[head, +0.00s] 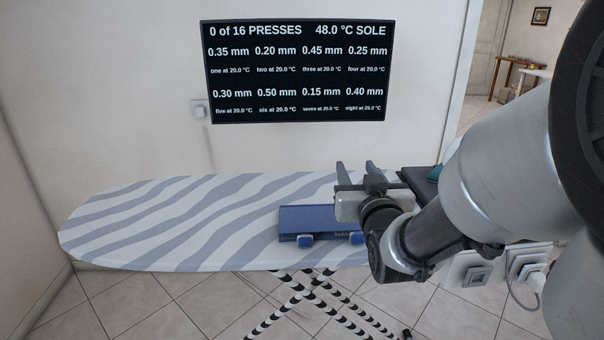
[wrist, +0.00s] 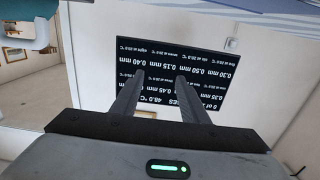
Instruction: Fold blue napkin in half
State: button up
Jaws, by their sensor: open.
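A flat, dark blue rectangular thing (head: 305,219) lies on the striped ironing board (head: 150,222), right of its middle. Two lighter blue blocks sit at its near edge. I cannot tell whether it is the napkin; no loose cloth shows. My gripper (head: 356,168) is open and empty, with its fingers pointing up, near the right part of the board and in front of it. The arm hides the board's right end and part of the blue thing's right side. In the wrist view my gripper (wrist: 161,76) has its two fingers apart with nothing between them.
A dark wall screen (head: 297,72) with readings hangs behind the board; it shows upside down in the wrist view (wrist: 168,82). A teal item (head: 435,173) sits on a black surface behind my arm. White socket boxes (head: 478,270) are at right. The board's left half is clear.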

jog(key=s+r+p, duration=0.2)
jog(key=s+r, duration=0.1)
jog(key=r, duration=0.5)
jog(key=shift+p, duration=0.3)
dwell(0.4)
jog(key=s+f+g, duration=0.5)
jog(key=s+g, duration=0.1)
jog(key=s, duration=0.6)
jog(key=s+f+g, duration=0.5)
jog(key=s+g, duration=0.1)
jog(key=s, duration=0.6)
notch_tip(320, 180, up, 25)
jog(key=p, duration=2.5)
jog(key=shift+w+a, duration=0.4)
jog(key=shift+w, duration=0.05)
jog(key=shift+r, duration=0.1)
